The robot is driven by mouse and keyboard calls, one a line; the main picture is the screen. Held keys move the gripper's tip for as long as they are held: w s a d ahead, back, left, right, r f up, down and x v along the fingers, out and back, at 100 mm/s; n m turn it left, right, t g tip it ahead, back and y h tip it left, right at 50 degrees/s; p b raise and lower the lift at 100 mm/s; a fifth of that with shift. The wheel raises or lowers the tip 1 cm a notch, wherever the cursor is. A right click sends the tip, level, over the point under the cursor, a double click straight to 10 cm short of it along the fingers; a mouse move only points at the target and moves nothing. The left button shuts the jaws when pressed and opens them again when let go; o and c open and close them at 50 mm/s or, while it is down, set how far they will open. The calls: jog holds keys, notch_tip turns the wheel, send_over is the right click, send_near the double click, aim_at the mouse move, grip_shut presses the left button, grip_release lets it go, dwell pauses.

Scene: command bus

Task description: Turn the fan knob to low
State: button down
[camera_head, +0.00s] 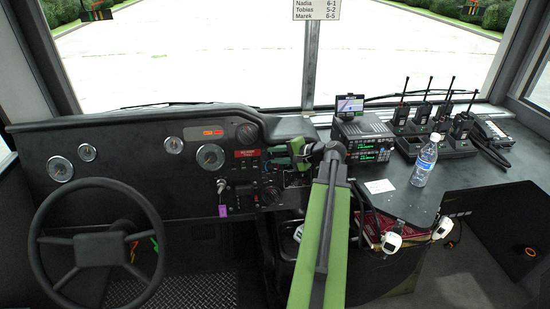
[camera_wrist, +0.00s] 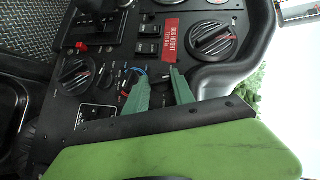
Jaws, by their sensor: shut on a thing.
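My gripper (camera_wrist: 158,76) is at the dashboard's control panel (camera_head: 245,180), its two green fingertips pressed around a small dark knob (camera_wrist: 156,80). A large black knob (camera_wrist: 213,40) sits to the upper right and another large black knob (camera_wrist: 75,73) to the left, both apart from the fingers. In the head view my gripper (camera_head: 300,150) hides the panel's right end.
A red label (camera_wrist: 172,26) and rocker switches (camera_wrist: 147,38) lie close above the fingers. The steering wheel (camera_head: 98,248) is at the left. Stacked radios (camera_head: 363,138), handheld radios (camera_head: 433,130) and a water bottle (camera_head: 424,162) stand on the right-hand desk (camera_head: 402,198).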

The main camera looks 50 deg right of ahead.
jog(key=c, duration=1.1)
grip_release()
jog(key=shift+o, duration=0.2)
jog(key=shift+r, duration=0.15)
